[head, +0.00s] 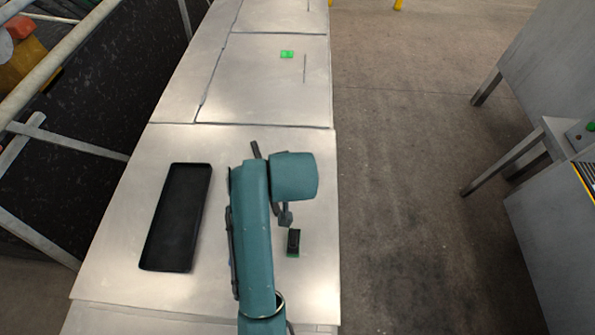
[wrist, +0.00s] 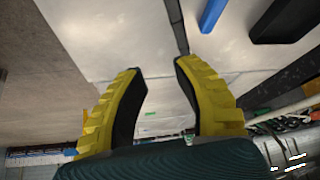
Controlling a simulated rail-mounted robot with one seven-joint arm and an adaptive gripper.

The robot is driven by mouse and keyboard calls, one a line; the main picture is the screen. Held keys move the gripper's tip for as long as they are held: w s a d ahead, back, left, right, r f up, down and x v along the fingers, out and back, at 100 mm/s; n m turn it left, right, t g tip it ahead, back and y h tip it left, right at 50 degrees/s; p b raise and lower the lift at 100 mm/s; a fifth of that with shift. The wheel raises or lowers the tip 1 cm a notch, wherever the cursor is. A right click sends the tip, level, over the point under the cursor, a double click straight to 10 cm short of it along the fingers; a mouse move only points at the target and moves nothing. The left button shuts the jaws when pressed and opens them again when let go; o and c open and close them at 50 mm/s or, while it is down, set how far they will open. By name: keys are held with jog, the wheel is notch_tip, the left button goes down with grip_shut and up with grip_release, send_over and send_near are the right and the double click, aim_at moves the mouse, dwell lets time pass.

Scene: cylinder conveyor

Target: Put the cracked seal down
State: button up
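I cannot tell which thing is the cracked seal. A small black block with a green base (head: 293,242) stands on the metal table (head: 318,290), just right of my arm in the head view. My gripper (wrist: 161,68) shows in the wrist view with its yellow, black-padded fingers apart. No object is seen held between them. A dark bar (wrist: 176,25) ends near the right fingertip, and I cannot tell whether it touches. A blue piece (wrist: 212,15) lies beyond the fingers. In the head view my arm hides much of the table's middle.
A long black tray (head: 177,217) lies on the left of the table and shows in the wrist view (wrist: 285,20). A small green piece (head: 287,54) lies on the far table section. A grey bench stands to the right across open floor. Railings run along the left.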

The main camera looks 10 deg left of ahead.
jog(key=shift+n, duration=0.3)
jog(key=w+a+f, duration=0.1)
jog(key=a+f, duration=0.1)
jog(key=w+a+f+b, duration=0.1)
jog(key=w+a+f, duration=0.1)
jog(key=f, duration=0.1)
jog(key=w+a+f, duration=0.1)
jog(key=a+f, duration=0.1)
jog(key=shift+w+f+b, duration=0.2)
jog(key=shift+f+b, duration=0.1)
jog(key=shift+f, duration=0.1)
jog(key=b+x, duration=0.1)
jog(key=x, duration=0.5)
jog(key=shift+s+f, duration=0.1)
jog(key=shift+s, duration=0.1)
grip_shut()
